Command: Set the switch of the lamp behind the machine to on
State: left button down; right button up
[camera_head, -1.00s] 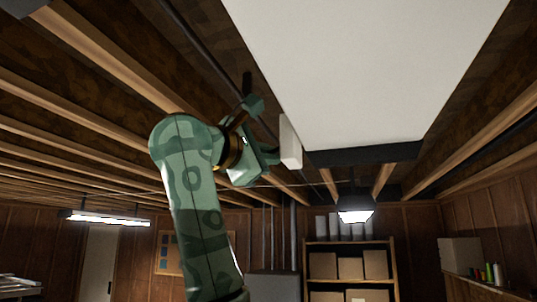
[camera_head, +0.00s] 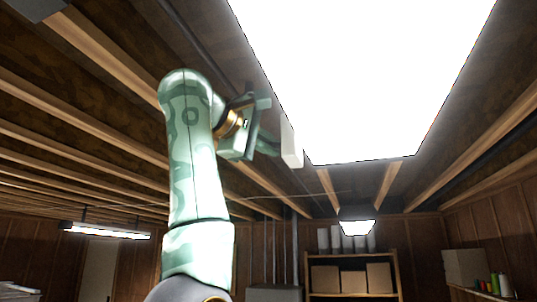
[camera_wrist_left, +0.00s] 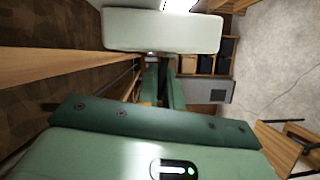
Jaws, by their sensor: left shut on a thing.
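A large flat lamp panel (camera_head: 365,75) overhead glows bright white. A pale switch box (camera_head: 291,143) hangs at its left edge. It also shows in the left wrist view (camera_wrist_left: 163,31), close in front of the fingers. My left gripper (camera_head: 274,145) comes up from below left and reaches the box. In the left wrist view its two green fingers (camera_wrist_left: 161,66) point at the box and are shut on the small switch there. The switch itself is mostly hidden by the fingers. My right gripper is not in view.
Wooden joists (camera_head: 75,140) and a dark pipe (camera_head: 195,50) run close above my left arm. A small lit lamp (camera_head: 357,227) and a long lit tube lamp (camera_head: 105,230) hang farther back. A shelf with boxes (camera_head: 350,278) stands at the back wall.

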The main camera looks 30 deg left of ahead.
pick_arm(q)
jog(key=shift+d+r+m+g+y, duration=0.15)
jog(key=shift+r+m+g, duration=0.1)
jog(key=shift+m, duration=0.35)
jog(key=shift+r+m+g+y, duration=0.15)
jog(key=shift+m+g, duration=0.1)
jog(key=shift+m, duration=0.35)
jog(key=shift+w, duration=0.1)
jog(key=c, duration=1.8)
grip_release()
jog(key=b+v, duration=0.5)
jog(key=v, duration=1.1)
jog(key=shift+r, duration=0.1)
